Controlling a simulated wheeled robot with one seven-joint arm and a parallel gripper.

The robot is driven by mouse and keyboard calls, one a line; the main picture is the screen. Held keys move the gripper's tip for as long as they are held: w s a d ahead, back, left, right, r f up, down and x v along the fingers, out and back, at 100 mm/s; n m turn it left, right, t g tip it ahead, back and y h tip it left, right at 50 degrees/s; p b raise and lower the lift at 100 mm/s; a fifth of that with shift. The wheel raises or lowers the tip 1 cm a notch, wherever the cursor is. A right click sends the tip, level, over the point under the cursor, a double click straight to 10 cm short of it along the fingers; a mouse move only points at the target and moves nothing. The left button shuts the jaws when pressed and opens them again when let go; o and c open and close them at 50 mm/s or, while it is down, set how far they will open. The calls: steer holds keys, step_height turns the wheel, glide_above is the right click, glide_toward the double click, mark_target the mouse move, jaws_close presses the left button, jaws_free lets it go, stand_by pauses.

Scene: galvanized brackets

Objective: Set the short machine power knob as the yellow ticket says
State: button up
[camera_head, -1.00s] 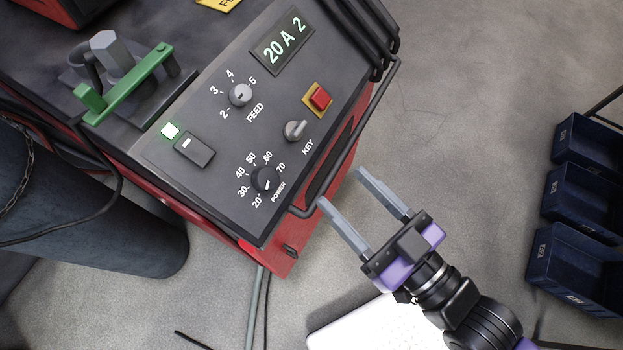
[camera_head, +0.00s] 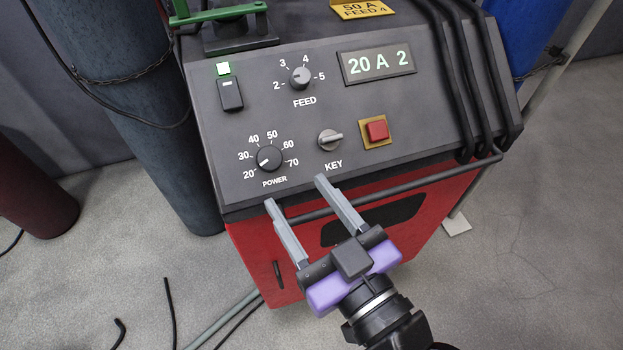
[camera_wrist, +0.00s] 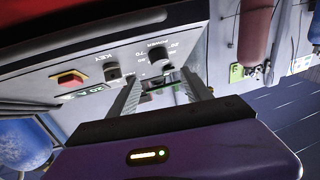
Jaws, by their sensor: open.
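The machine's sloping dark panel (camera_head: 230,190) carries the black power knob (camera_head: 269,158) at lower left, with a scale from 20 to 70. Its pale mark points to lower left, near 20. The display (camera_head: 377,64) reads 20 A 2. The yellow ticket (camera_head: 362,9) at the top reads 50 A, FEED 4; its upper edge is cut off. My gripper (camera_head: 295,192) is open and empty at the panel's front edge, just below the power knob in the picture. In the wrist view the power knob (camera_wrist: 157,57) shows beyond the fingers, apart from them.
The feed knob (camera_head: 300,77), key switch (camera_head: 330,140), red button (camera_head: 376,130) and black rocker switch (camera_head: 230,95) share the panel. A handrail (camera_head: 410,181) runs along its front. Black curved bars (camera_head: 480,80) stand at right. A dark gas cylinder (camera_head: 140,90) stands at left.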

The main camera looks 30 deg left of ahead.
mark_target(271, 159)
steer(key=x, duration=0.4)
steer(key=p+x, duration=0.1)
steer(key=x, duration=0.2)
steer(key=shift+w+a+f, duration=0.15)
steer(key=shift+a+f, duration=0.1)
steer(key=shift+a, duration=0.15)
jaws_close()
